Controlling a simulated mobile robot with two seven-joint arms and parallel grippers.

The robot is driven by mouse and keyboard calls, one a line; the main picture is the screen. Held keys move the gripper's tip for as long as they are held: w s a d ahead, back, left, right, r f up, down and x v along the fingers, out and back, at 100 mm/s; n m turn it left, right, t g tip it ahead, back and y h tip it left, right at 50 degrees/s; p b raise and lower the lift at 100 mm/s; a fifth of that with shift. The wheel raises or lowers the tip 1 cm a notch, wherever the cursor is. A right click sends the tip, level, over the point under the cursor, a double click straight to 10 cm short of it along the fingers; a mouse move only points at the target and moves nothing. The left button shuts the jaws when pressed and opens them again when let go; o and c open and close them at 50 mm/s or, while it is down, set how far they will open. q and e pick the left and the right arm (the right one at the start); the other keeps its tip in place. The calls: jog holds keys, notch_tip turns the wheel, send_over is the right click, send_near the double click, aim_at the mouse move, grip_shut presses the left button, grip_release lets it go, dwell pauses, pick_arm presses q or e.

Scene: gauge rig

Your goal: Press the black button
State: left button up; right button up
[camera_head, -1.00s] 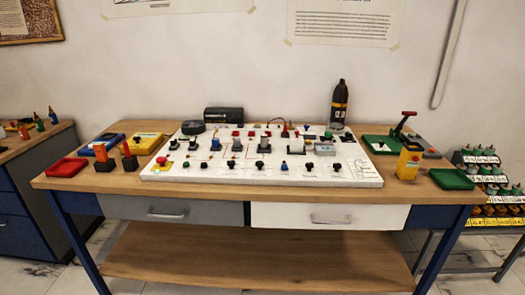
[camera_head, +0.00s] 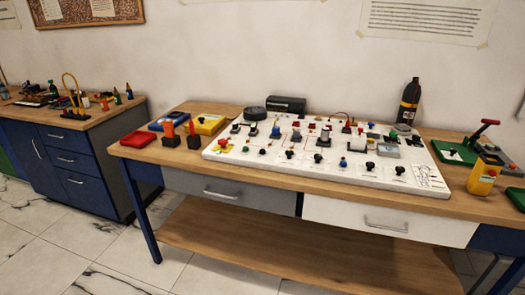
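A white panel board (camera_head: 412,183) lies on the wooden workbench in the head view, covered with small coloured knobs, switches and buttons. Several of its controls are black, among them a round-topped black knob (camera_head: 370,166) and another black knob (camera_head: 400,170) near its front edge. A yellow box (camera_head: 209,125) with a small dark piece on top sits at the board's back left. I cannot tell at this size which black control is the black button, or whether any is pressed. Neither of my grippers is in view.
The workbench (camera_head: 280,183) has a grey drawer (camera_head: 225,193) and a white drawer (camera_head: 385,222). A red tray (camera_head: 138,138) is at its left end. A black bottle (camera_head: 409,100) and a yellow device (camera_head: 484,175) stand at right. A blue cabinet (camera_head: 70,161) is at left; tiled floor lies between.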

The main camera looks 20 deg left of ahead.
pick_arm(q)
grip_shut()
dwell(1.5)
